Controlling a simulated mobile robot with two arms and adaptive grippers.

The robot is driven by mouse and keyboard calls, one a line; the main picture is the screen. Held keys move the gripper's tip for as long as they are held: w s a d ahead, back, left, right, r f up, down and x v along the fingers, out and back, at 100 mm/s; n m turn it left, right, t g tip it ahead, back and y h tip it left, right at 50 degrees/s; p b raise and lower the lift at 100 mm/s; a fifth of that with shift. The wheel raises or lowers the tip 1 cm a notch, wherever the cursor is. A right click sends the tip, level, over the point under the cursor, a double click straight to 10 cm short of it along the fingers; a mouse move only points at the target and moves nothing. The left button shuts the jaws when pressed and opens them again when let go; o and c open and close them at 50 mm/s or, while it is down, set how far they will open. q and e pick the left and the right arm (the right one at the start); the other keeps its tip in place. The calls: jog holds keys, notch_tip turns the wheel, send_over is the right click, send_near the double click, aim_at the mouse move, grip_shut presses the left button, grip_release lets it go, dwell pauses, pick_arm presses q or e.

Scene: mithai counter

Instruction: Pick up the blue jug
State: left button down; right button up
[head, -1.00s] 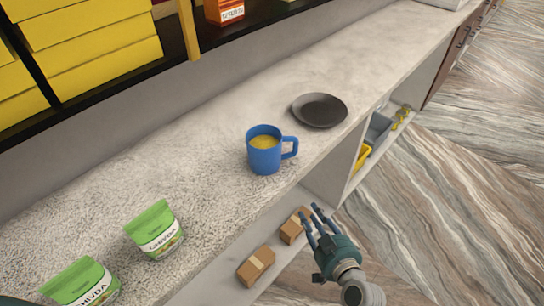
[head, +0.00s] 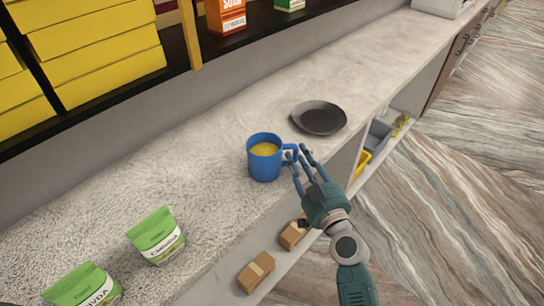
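The blue jug (head: 263,168) stands upright on the stone counter, with yellow contents showing inside. Its handle points right. My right gripper (head: 297,152) is at the handle side, reaching in from the lower right. Its fingers are apart, with the tips at or just beside the handle; I cannot tell whether they touch it. The gripper looks open. My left gripper is not in view.
A dark plate (head: 320,118) lies right behind the jug. Two green snack bags (head: 157,236) stand at the lower left. Brown boxes (head: 256,271) are on a shelf below the counter. Yellow boxes (head: 95,50) fill the back shelf.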

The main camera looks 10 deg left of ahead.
jog(key=shift+x, duration=1.15)
jog(key=shift+f, duration=0.1)
jog(key=shift+s, duration=0.1)
jog(key=shift+c, duration=0.3)
grip_shut()
